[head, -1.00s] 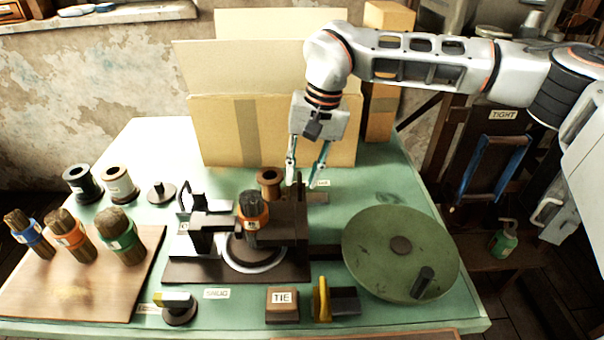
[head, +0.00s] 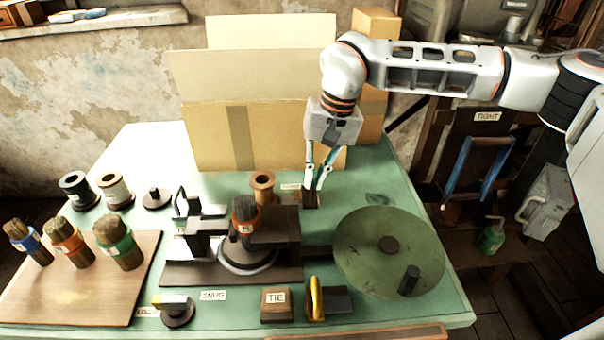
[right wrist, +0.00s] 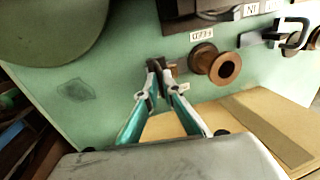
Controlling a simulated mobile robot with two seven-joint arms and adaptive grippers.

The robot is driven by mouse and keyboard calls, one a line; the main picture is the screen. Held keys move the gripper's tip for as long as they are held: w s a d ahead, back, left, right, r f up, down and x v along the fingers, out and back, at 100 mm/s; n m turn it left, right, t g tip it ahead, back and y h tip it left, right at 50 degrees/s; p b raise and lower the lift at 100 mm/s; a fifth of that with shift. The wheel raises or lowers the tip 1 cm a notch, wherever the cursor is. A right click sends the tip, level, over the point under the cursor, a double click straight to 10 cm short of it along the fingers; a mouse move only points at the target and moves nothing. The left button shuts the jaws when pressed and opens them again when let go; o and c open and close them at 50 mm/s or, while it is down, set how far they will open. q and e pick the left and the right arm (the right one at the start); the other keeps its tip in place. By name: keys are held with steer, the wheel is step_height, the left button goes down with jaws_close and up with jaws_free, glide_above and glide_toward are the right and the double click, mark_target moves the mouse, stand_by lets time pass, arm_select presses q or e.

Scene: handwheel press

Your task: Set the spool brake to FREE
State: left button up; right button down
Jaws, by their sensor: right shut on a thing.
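My right gripper (head: 314,187) points down at the back of the green table, right of the brown spool (head: 262,184). Its fingers are shut on a small dark piece, seemingly the spool brake's lever (head: 311,201). In the right wrist view the fingertips (right wrist: 158,80) close around it, and a small brass-coloured part (right wrist: 174,70) shows beside them. A white label (right wrist: 201,34) lies by the spool (right wrist: 222,68); it is upside down and I cannot read it surely. The fingers hide much of the brake. My left gripper is out of view.
The dark press (head: 237,275) stands in front of the spool, with a green handwheel (head: 390,270) at right. Cardboard boxes (head: 225,135) stand close behind. Brushes on a wooden board (head: 90,290) and more spools (head: 115,190) are at left. A TIE block (head: 276,305) is in front.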

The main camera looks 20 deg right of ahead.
steer(key=c, duration=2.5)
jaws_free()
steer(key=shift+d, duration=0.1)
steer(key=shift+c, duration=0.2)
steer(key=o, duration=0.4)
steer(key=shift+s+f, duration=0.1)
steer(key=shift+d+f, duration=0.1)
steer(key=shift+r, duration=0.2)
steer(key=shift+p+v, duration=0.55)
steer(key=shift+v, duration=0.3)
steer(key=p+v, duration=0.6)
steer(key=v, duration=0.1)
steer(key=shift+r, duration=0.2)
